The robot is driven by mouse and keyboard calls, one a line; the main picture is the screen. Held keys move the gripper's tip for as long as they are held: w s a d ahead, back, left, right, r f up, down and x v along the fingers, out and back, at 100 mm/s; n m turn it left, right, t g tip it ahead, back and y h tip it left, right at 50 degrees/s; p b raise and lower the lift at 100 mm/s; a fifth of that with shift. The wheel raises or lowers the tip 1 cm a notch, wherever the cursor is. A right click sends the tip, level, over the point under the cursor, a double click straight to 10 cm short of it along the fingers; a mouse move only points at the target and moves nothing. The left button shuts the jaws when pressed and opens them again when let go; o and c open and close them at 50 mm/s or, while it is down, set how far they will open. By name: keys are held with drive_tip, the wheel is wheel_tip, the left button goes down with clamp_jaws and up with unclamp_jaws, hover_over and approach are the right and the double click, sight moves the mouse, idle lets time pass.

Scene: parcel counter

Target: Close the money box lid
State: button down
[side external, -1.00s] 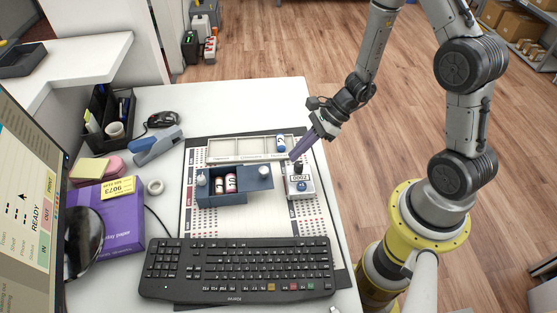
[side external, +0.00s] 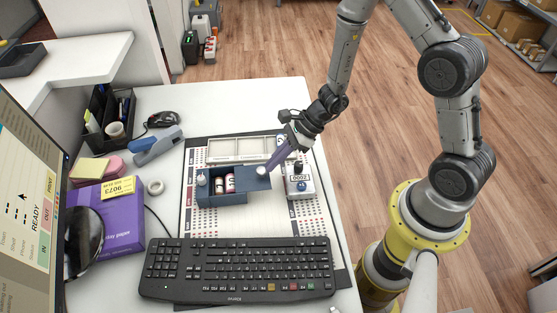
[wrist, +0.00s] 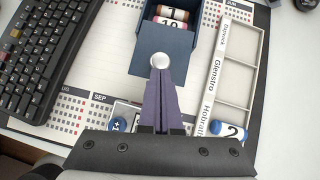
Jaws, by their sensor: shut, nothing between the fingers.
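The blue money box (side external: 222,199) stands on the desk mat with its left part open. Red and white rolls (side external: 230,184) show inside. Its blue lid (side external: 252,182) sits slid to the right and juts past the box; it also shows in the wrist view (wrist: 168,40). A round white knob (wrist: 160,61) is on the lid's right end. My gripper (side external: 267,170) is shut and empty, with its purple fingertips (wrist: 160,74) right at the knob on its outer side. I cannot tell whether they touch it.
A long tray with labelled compartments (wrist: 233,90) lies behind the box. A small white device (side external: 300,187) with a blue knob stands to its right. The keyboard (side external: 238,267) is in front. A purple packet (side external: 110,223) lies to the left.

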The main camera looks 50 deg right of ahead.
sight(249, 176)
drive_tip(key=w+a, duration=0.4)
drive_tip(key=a, duration=0.1)
drive_tip(key=shift+w+a, duration=0.15)
drive_tip(key=shift+w, duration=0.2)
